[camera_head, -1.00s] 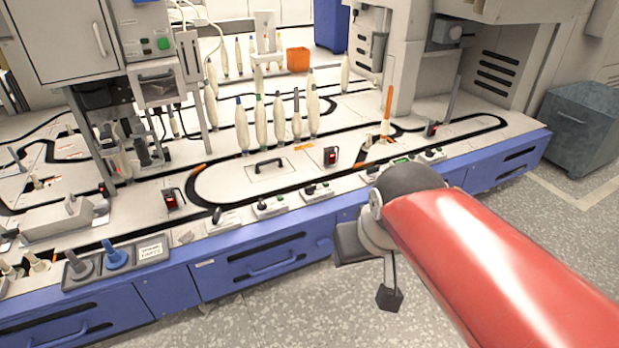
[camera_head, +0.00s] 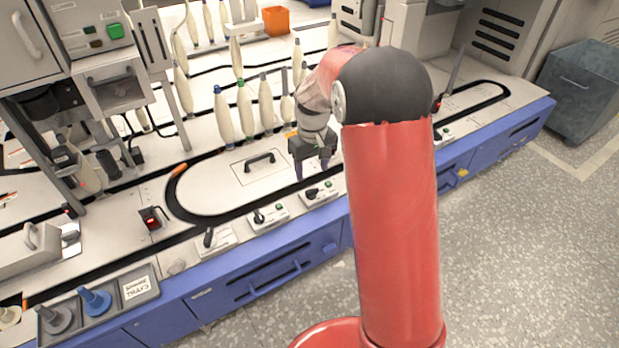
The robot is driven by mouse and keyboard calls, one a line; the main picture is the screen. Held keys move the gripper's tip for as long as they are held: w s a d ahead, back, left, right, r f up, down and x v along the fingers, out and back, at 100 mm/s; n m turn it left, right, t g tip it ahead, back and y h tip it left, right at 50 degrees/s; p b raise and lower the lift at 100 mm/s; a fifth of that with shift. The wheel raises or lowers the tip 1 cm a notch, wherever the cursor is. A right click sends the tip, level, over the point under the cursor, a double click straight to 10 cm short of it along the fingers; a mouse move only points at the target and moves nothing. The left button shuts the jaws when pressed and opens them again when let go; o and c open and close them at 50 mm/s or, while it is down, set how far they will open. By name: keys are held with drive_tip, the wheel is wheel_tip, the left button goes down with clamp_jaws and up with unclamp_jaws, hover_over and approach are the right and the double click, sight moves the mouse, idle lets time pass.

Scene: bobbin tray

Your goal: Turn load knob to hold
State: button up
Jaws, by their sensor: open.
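Several small control panels with black knobs line the front edge of the machine's white top: one at the left (camera_head: 212,239), one in the middle (camera_head: 268,215) and one nearer my gripper (camera_head: 322,193). Their labels are too small to read, so I cannot tell which is the load knob. My gripper (camera_head: 313,168) is open and points down, just behind and above the panel nearest it. I see no contact with a knob. My red arm hides the panels further right.
Upright white bobbins (camera_head: 246,107) stand behind my gripper. A hatch with a black handle (camera_head: 259,160) lies to its left. A grey tray (camera_head: 139,289) with a blue and a grey peg sits at the front left. An orange box (camera_head: 276,20) is at the back.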

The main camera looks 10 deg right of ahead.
sight(312, 189)
wheel_tip(312, 189, down, 7)
drive_tip(key=shift+s+f+b, duration=0.1)
drive_tip(key=shift+b, duration=0.55)
drive_tip(key=c, duration=1)
